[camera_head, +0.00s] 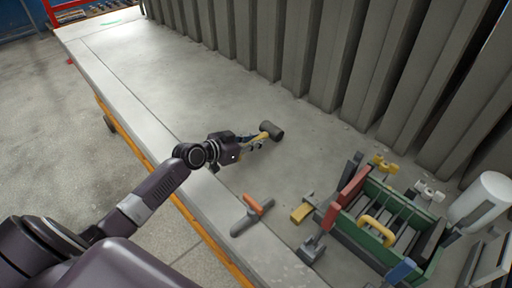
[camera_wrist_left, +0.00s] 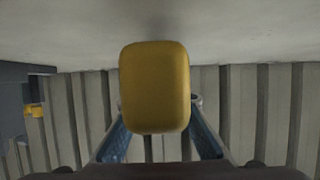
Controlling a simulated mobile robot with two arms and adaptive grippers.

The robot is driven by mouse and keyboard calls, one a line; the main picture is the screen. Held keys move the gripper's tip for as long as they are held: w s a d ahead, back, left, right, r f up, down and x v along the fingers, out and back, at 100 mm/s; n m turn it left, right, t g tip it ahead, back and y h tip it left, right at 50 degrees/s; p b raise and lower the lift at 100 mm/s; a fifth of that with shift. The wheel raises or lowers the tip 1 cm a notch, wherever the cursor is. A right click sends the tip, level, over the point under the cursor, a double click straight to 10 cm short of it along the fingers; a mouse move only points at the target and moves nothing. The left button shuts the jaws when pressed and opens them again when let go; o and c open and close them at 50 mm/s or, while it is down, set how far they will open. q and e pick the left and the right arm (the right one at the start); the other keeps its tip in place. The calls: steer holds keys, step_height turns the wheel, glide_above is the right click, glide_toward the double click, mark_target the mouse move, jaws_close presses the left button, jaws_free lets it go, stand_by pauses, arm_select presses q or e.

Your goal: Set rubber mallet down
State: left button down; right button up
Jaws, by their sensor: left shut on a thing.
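The rubber mallet (camera_head: 272,130) has a dark cylindrical head and a yellow handle, low over the middle of the grey slab. My left gripper (camera_head: 253,140) is shut on its handle, with the head pointing away from the arm. I cannot tell whether the head touches the slab. In the left wrist view a yellow block-like end (camera_wrist_left: 155,87), likely the handle's, fills the centre, between the blue fingers (camera_wrist_left: 158,135), and hides what lies behind it. My right gripper is not in view.
The grey slab (camera_head: 190,85) is clear to the far left. A green tool tote (camera_head: 350,237) with tools stands at right, near a white cylinder (camera_head: 484,198). Ribbed grey panels (camera_head: 330,60) line the back.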

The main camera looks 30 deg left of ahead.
mark_target(256, 153)
arm_select(q)
step_height(256, 153, down, 3)
steer(key=shift+r, duration=0.15)
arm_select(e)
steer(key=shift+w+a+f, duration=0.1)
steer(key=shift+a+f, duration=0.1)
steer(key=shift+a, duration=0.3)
arm_select(q)
steer(key=shift+f+b, duration=0.3)
steer(key=shift+b, duration=0.1)
steer(key=c, duration=1.8)
jaws_free()
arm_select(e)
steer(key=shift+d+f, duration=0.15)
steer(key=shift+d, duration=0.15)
arm_select(q)
steer(key=shift+r, duration=0.1)
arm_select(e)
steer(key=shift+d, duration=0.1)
